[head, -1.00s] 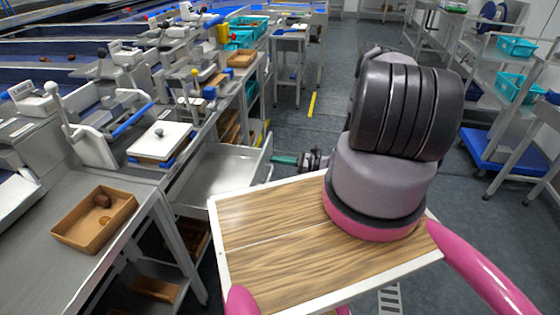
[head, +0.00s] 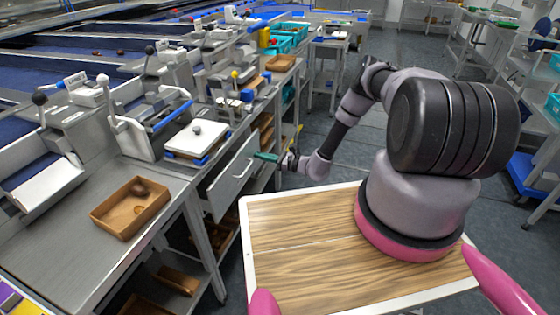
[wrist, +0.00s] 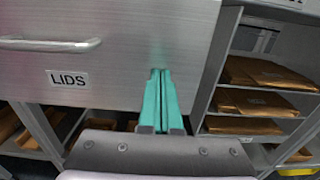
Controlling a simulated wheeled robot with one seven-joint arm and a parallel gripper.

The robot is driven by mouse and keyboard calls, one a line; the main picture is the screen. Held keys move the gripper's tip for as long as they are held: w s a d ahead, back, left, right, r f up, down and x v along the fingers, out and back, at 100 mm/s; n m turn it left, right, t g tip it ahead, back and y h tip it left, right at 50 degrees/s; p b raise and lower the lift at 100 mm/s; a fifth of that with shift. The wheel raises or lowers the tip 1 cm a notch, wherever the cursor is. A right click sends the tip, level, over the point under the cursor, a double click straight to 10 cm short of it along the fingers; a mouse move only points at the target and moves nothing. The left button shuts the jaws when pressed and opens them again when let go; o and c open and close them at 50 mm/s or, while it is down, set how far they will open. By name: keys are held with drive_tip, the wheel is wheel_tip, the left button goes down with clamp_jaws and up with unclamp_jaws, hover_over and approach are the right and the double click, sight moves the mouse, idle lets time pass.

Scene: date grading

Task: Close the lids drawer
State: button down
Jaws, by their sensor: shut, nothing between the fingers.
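The lids drawer (head: 232,178) is a pale metal drawer under the left bench, seen from its front and side in the head view. Its front fills the upper left of the wrist view (wrist: 120,60), with a bar handle (wrist: 50,44) and a LIDS label (wrist: 67,78). The drawer looks mostly in; any remaining gap is hard to tell. My gripper (head: 265,156) has teal fingers, shut and empty. In the wrist view its fingertips (wrist: 159,74) are at the drawer front, right of the handle and label; they appear to touch it.
Brown packets (wrist: 262,103) lie on open shelves right of the drawer. A wooden tray (head: 130,207) with a brown item stands on the bench. The grey aisle floor (head: 340,150) is clear.

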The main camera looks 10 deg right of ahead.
sight(251, 153)
drive_tip(key=x, duration=0.4)
drive_tip(key=shift+w+a, duration=0.1)
drive_tip(key=shift+a, duration=0.2)
drive_tip(key=shift+w+a+r, duration=0.1)
drive_tip(key=shift+r, duration=0.05)
drive_tip(key=shift+a, duration=0.1)
